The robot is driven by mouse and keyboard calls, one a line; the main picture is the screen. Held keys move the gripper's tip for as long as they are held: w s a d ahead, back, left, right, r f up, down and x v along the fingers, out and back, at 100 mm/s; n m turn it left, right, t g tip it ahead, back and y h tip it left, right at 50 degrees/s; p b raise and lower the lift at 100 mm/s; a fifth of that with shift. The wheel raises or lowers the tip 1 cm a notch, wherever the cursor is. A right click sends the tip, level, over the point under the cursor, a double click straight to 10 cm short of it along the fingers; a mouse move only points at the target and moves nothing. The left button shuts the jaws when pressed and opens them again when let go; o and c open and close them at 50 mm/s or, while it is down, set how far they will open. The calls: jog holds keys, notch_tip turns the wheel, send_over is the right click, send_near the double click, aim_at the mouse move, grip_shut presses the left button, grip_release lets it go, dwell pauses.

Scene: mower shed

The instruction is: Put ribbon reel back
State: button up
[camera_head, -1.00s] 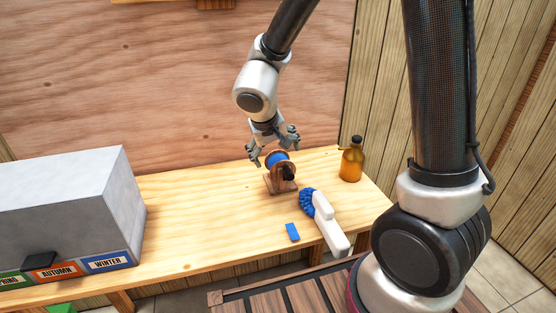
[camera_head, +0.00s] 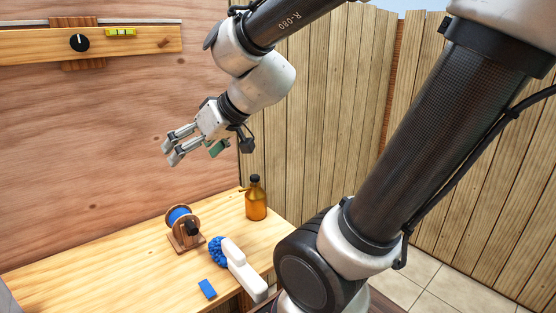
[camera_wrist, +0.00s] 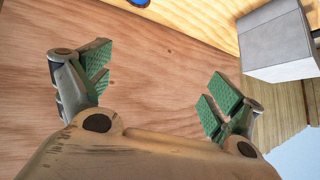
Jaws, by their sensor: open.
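The ribbon reel (camera_head: 179,216), wound with blue ribbon between wooden flanges, sits on a small wooden stand (camera_head: 187,241) on the workbench. A black knob is on the front of it. In the wrist view only a blue bit of the reel (camera_wrist: 139,2) shows at the top edge. My gripper (camera_head: 170,147) is open and empty, raised in the air above the reel and apart from it. Its green-padded fingers (camera_wrist: 152,85) are spread wide in the wrist view, with the wooden wall behind them.
An amber bottle (camera_head: 256,203) stands right of the reel. A white-handled brush (camera_head: 241,270) with blue bristles and a blue block (camera_head: 207,289) lie in front. A wall rail (camera_head: 140,43) holds a black knob and level. A grey box (camera_wrist: 276,41) shows in the wrist view.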

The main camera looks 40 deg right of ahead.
jog(key=s+d+f+m+g+h, duration=0.1)
jog(key=s+d+m+g+h, duration=0.2)
jog(key=s+d, duration=1)
jog(key=shift+s+g+h, duration=0.4)
jog(key=shift+h, duration=0.5)
jog(key=shift+a+f, duration=0.1)
dwell(0.6)
